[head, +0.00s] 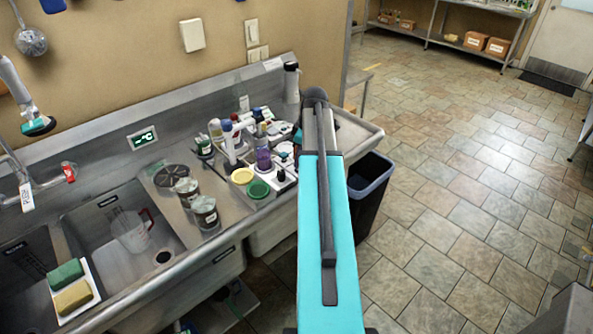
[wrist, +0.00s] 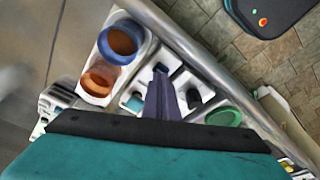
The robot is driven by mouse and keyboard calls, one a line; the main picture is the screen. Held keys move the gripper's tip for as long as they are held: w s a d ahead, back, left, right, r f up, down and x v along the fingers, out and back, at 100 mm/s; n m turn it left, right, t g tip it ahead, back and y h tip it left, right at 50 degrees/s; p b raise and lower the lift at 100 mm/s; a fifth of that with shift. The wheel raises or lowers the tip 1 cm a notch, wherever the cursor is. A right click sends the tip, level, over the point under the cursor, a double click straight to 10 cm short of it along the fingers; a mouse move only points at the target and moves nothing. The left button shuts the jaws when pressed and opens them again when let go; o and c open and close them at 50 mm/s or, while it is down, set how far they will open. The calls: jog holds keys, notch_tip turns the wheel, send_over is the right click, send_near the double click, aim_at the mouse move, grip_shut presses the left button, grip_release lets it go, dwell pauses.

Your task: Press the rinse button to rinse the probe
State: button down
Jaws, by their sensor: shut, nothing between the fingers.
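My gripper (wrist: 161,70) shows in the wrist view as dark purple fingers, shut and empty, pointing down over a white tray with square wells. A small dark block (wrist: 193,97) sits in a well just right of the fingers. I cannot tell whether it is the rinse button, and no button label is readable. Left of the fingers are a blue-rimmed cup (wrist: 121,40) and an orange-brown one (wrist: 101,78), both with orange-brown insides. A green lid (wrist: 223,117) lies to the right. In the head view my turquoise arm hides the gripper and part of the bench. I cannot pick out the probe for certain.
Bottles and a white stand (head: 229,140) crowd the bench left of my arm, with a yellow lid (head: 242,176) and a green lid (head: 258,189) in front. Dark cups (head: 204,212) stand by the sink (head: 92,212). A bin (head: 371,187) stands right of my arm. The tiled floor is open.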

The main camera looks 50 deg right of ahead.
jog(key=shift+f+b, duration=0.35)
jog(key=shift+f, duration=0.4)
dwell(0.5)
jog(key=shift+r+p, duration=1.7)
jog(key=shift+r, duration=1.3)
